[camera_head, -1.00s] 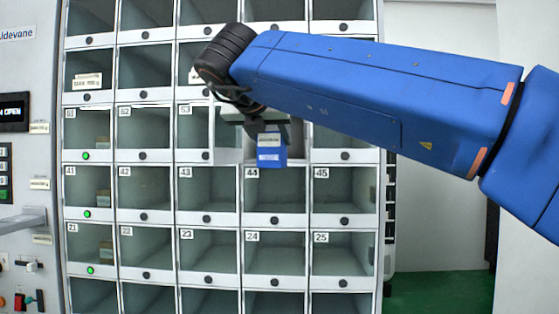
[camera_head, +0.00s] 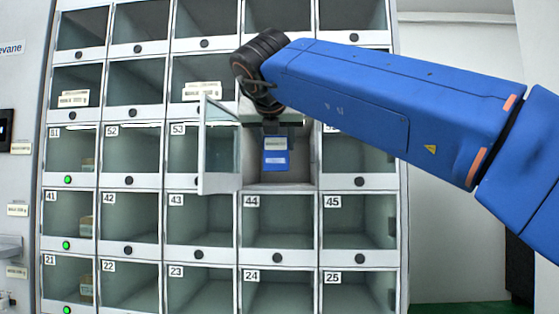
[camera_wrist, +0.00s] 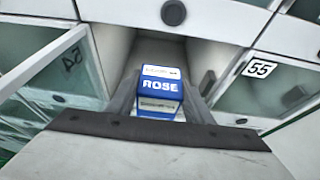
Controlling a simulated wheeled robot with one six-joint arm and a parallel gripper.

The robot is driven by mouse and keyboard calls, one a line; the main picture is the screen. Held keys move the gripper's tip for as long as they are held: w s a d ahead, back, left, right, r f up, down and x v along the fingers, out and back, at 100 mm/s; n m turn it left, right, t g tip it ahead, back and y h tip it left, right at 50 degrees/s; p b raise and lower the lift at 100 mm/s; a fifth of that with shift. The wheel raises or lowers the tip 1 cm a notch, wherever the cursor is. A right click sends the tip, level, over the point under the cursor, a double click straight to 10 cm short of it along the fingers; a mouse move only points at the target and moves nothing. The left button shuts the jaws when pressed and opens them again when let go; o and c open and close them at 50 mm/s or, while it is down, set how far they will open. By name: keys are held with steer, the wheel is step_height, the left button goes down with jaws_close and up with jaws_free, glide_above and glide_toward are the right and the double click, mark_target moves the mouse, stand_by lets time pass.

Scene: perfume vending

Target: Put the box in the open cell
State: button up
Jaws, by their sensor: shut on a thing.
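The box (camera_head: 275,155) is small and blue with a pale label. In the wrist view the box (camera_wrist: 160,90) shows the word ROSE. My gripper (camera_head: 274,130) is shut on it, with a finger on each side in the wrist view (camera_wrist: 160,106). The open cell (camera_head: 302,165) lies behind the box, between cell 53 and cell 55. Its glass door (camera_head: 220,150) is swung out to the left and reads 54 in the wrist view (camera_wrist: 48,75). The box lines up with the opening; how deep it is cannot be told. My arm hides the cell's upper right.
Closed glass-fronted cells surround the opening, such as cell 44 (camera_head: 277,225) below and cell 55 (camera_wrist: 262,90) to the right in the wrist view. Several left-column cells have green lights. The open door stands close on the left of my gripper.

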steer(key=shift+x, duration=4.7)
steer(key=shift+f, duration=0.1)
steer(key=o, duration=1.1)
steer(key=v, duration=1.2)
steer(key=shift+s, duration=0.1)
